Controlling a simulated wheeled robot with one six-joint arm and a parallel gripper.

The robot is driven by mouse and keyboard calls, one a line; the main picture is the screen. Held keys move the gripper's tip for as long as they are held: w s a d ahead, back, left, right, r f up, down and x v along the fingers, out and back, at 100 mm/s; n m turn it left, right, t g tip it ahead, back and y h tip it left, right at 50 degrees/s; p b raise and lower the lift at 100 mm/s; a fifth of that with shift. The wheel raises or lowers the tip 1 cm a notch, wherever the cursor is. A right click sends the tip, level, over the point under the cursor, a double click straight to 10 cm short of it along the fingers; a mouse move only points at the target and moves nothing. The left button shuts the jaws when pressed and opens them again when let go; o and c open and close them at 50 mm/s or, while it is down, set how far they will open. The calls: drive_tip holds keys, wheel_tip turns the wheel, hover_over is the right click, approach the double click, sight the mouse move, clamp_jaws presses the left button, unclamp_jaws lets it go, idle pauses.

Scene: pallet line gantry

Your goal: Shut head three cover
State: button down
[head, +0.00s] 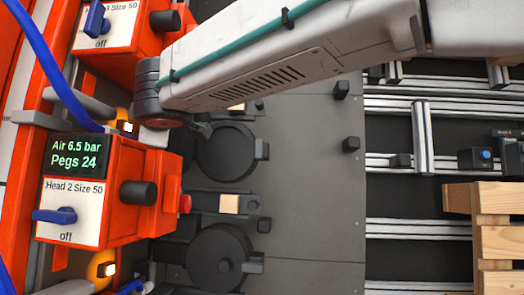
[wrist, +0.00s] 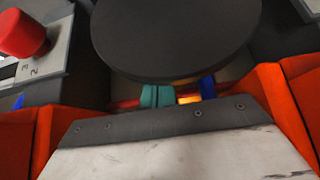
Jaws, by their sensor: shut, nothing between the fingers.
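An orange head unit (head: 120,25) with a blue lever stands at the top left. Its label is partly cut off, ends in "Size 50" and reads "off" below. The orange unit under it is labelled Head 2 (head: 108,190), also "off". A dark round cover (head: 226,158) lies by the arm, with another below it (head: 218,272); I cannot tell which head each belongs to. My gripper (head: 203,130) is mostly hidden behind my wrist, near the upper disc's edge.
Blue hoses run down the left side. A red knob (wrist: 22,33) is at the wrist view's upper left. A pale block (head: 229,204) sits between the discs. Grey plate (head: 310,200) is mostly clear; rails (head: 415,230) and a wooden pallet (head: 492,235) are at right.

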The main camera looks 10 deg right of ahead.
sight(175, 128)
drive_tip(key=shift+s+d+r, duration=0.1)
drive_tip(key=shift+s+d, duration=0.3)
drive_tip(key=shift+d, duration=0.45)
drive_tip(key=shift+s+d, duration=0.45)
drive_tip(key=shift+d, duration=0.45)
drive_tip(key=shift+s+d+r, duration=0.1)
drive_tip(key=shift+s+d, duration=0.3)
drive_tip(key=shift+d, duration=0.45)
drive_tip(key=shift+d, duration=0.1)
drive_tip(key=d, duration=0.3)
drive_tip(key=shift+s+d+f, duration=0.2)
drive_tip(key=shift+s+d, duration=0.15)
drive_tip(key=shift+d, duration=0.05)
drive_tip(key=shift+w+d+f, duration=0.1)
drive_tip(key=shift+d+f, duration=0.15)
drive_tip(key=shift+d, duration=0.75)
drive_tip(key=shift+w+d+f, duration=0.1)
drive_tip(key=shift+d+f, duration=0.1)
drive_tip(key=shift+d, duration=0.8)
